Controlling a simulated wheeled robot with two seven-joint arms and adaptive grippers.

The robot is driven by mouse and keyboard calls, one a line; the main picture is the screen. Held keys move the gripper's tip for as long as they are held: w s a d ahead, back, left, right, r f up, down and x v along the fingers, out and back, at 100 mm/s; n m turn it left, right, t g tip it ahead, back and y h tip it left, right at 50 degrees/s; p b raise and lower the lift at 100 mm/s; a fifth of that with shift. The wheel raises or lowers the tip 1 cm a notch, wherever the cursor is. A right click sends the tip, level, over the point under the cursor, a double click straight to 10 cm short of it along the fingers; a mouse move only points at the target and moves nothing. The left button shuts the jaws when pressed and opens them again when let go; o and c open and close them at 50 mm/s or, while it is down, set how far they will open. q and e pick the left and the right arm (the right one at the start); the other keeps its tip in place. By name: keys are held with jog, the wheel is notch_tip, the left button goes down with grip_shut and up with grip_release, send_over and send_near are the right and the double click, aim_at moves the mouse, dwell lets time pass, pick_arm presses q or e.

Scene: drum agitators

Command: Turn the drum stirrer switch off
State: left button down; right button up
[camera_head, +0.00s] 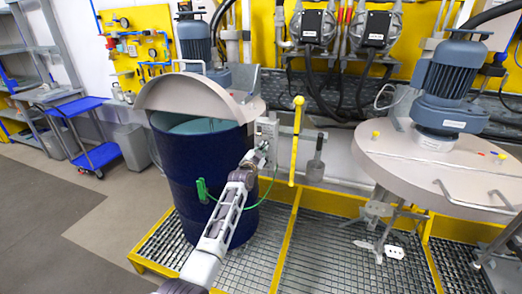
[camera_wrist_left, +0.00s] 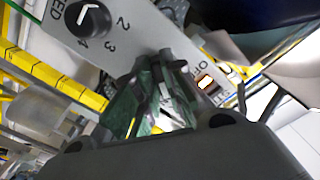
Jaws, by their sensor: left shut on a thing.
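The drum stirrer's grey control box (camera_head: 266,132) is mounted beside the blue drum (camera_head: 200,170). In the left wrist view its panel (camera_wrist_left: 135,25) carries a black speed dial (camera_wrist_left: 88,18) and a small rocker switch (camera_wrist_left: 208,82) with an orange-red glow. My left gripper (camera_head: 256,160) is at the box. In the left wrist view its green-padded fingers (camera_wrist_left: 160,75) are shut, tips close to the panel between dial and switch. What is between them is hidden, and I cannot tell whether they touch the switch. My right gripper is not in view.
A half-open lid (camera_head: 200,95) with a motor (camera_head: 195,42) tops the drum. A yellow-handled bar (camera_head: 296,140) stands right of the box. A second agitator lid (camera_head: 430,165) is at the right. A green cable hangs by my forearm. Grating (camera_head: 325,250) covers the floor.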

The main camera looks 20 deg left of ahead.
pick_arm(q)
jog(key=n+p, duration=0.1)
jog(key=n, duration=0.1)
jog(key=shift+n, duration=0.4)
jog(key=n, duration=0.2)
jog(key=shift+d+n+p, duration=0.1)
jog(key=shift+n+p, duration=0.2)
jog(key=shift+n, duration=0.1)
jog(key=shift+d+n+p, duration=0.2)
jog(key=shift+n+p, duration=0.35)
jog(key=shift+n, duration=3.95)
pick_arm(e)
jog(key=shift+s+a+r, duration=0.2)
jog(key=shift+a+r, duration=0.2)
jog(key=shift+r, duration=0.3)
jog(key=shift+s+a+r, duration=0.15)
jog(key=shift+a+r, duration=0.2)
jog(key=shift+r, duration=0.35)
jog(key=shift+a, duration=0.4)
pick_arm(q)
jog(key=c, duration=1.5)
grip_release()
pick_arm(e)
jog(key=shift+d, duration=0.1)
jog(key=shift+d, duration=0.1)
